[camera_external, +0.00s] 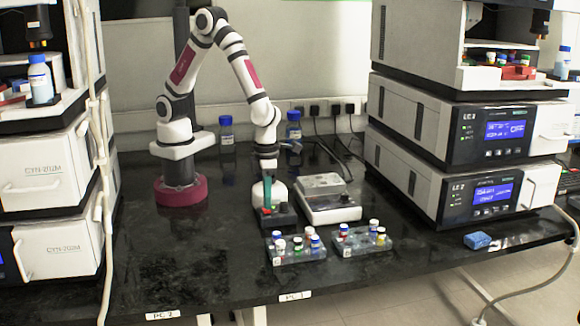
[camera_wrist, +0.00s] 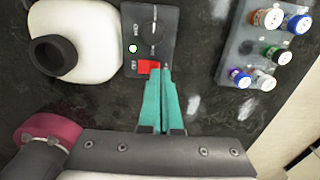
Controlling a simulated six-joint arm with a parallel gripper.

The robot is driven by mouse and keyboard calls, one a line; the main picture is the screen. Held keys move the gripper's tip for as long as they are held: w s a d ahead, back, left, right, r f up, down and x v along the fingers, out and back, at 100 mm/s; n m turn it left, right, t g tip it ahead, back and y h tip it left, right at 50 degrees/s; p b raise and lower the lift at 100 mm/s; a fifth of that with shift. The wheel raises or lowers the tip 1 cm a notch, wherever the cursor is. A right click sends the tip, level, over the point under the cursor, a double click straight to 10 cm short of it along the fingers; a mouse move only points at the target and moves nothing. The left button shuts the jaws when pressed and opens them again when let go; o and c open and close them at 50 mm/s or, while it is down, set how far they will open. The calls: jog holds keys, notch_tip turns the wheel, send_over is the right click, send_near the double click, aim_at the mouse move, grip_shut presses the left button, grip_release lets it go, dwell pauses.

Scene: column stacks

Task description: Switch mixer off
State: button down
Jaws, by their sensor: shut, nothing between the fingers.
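The mixer has a white rounded body with a dark round top (camera_wrist: 55,55) and a black control panel (camera_wrist: 165,20). In the external view its black front (camera_external: 283,216) stands on the dark bench. The panel carries a dark knob (camera_wrist: 153,32), a small pale light (camera_wrist: 132,48) and a red switch (camera_wrist: 146,67). My gripper (camera_wrist: 161,72), with teal fingers, is shut and empty. Its fingertips are at the red switch and partly cover its right side; I cannot tell whether they touch it. In the external view my gripper (camera_external: 267,207) points down at the mixer's front.
A vial rack (camera_wrist: 240,58) with several capped vials lies to the right; two racks show in the external view (camera_external: 298,256) (camera_external: 362,244). A grey-white bench device (camera_external: 330,205) stands right of the mixer. Blue-capped bottles (camera_external: 227,138) are behind. Instrument stacks flank the bench. The front-left bench is clear.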

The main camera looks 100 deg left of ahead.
jog(key=shift+f, duration=0.65)
jog(key=shift+r, duration=2.55)
jog(key=shift+s+r, duration=0.15)
jog(key=shift+r, duration=0.05)
jog(key=s+a+r+n, duration=0.1)
jog(key=s+r+n, duration=0.3)
jog(key=s+n, duration=0.3)
jog(key=s+a+r+n+y, duration=0.1)
jog(key=s+a+r+n, duration=0.1)
jog(key=s+r+n, duration=0.2)
jog(key=s+a+r+n, duration=0.1)
jog(key=s+r+n, duration=0.3)
jog(key=s+n, duration=0.6)
jog(key=shift+a+y, duration=0.35)
jog(key=shift+y, duration=0.05)
jog(key=shift+r, duration=0.1)
